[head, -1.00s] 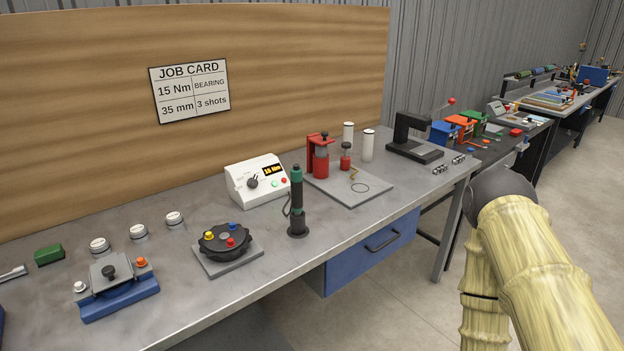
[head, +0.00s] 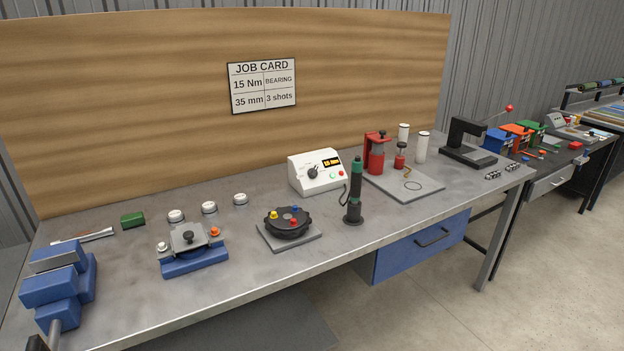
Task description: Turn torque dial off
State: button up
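The torque controller (head: 317,183) is a white box with a sloped front, standing at the back of the grey workbench. Its black torque dial (head: 313,172) sits on the left of the front face. To the right of the dial is a small display (head: 333,162) with yellow characters that seem to read 15 Nm. A green and a red button sit below the display. The exact pointing of the dial is too small to tell.
A black and green screwdriver (head: 354,192) stands upright in front of the controller's right side. A round black fixture (head: 287,224) lies front left of it. A red dispenser (head: 375,154) stands to the right, a blue vise (head: 58,285) at the left end. Bench surface (head: 250,270) is clear in front.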

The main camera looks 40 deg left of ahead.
aim_at(312, 173)
jog(key=k, duration=0.7)
jog(key=u, duration=0.95)
jog(key=i, duration=0.45)
jog(key=u, duration=0.1)
